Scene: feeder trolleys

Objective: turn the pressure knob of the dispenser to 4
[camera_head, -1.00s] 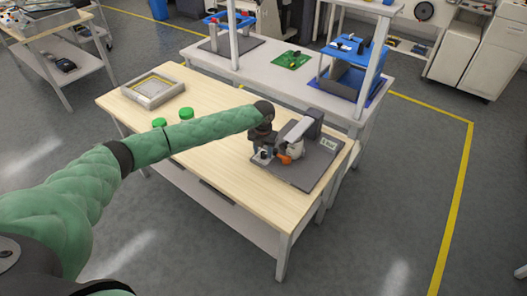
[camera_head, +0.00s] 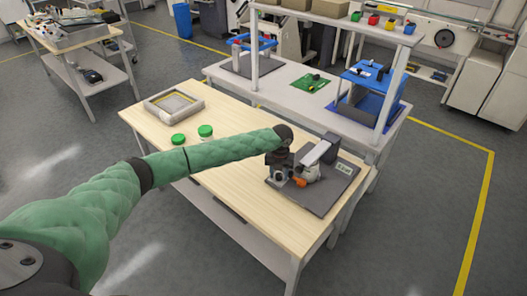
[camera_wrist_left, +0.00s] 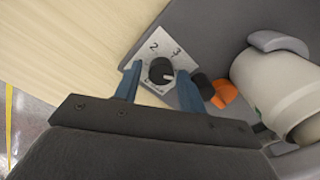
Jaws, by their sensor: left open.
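The dispenser (camera_head: 322,151) stands on a dark grey base plate (camera_head: 335,182) at the right end of the wooden table. Its black round pressure knob (camera_wrist_left: 160,70) sits on a pale dial plate (camera_wrist_left: 176,57) in the left wrist view. The numbers 2 and 3 are readable above the knob; other markings are hidden or too small. A light mark on the knob faces lower right in that view. My left gripper (camera_wrist_left: 159,84) is open, its blue fingers on either side of the knob with gaps visible. In the head view my left gripper (camera_head: 277,172) is at the dispenser's near left side.
An orange part (camera_wrist_left: 224,94) and a whitish cylinder (camera_wrist_left: 280,85) are close right of the fingers. Two green-lidded jars (camera_head: 205,131) and a grey tray (camera_head: 174,105) are farther left on the wooden table (camera_head: 235,190). A shelved bench (camera_head: 290,75) stands behind.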

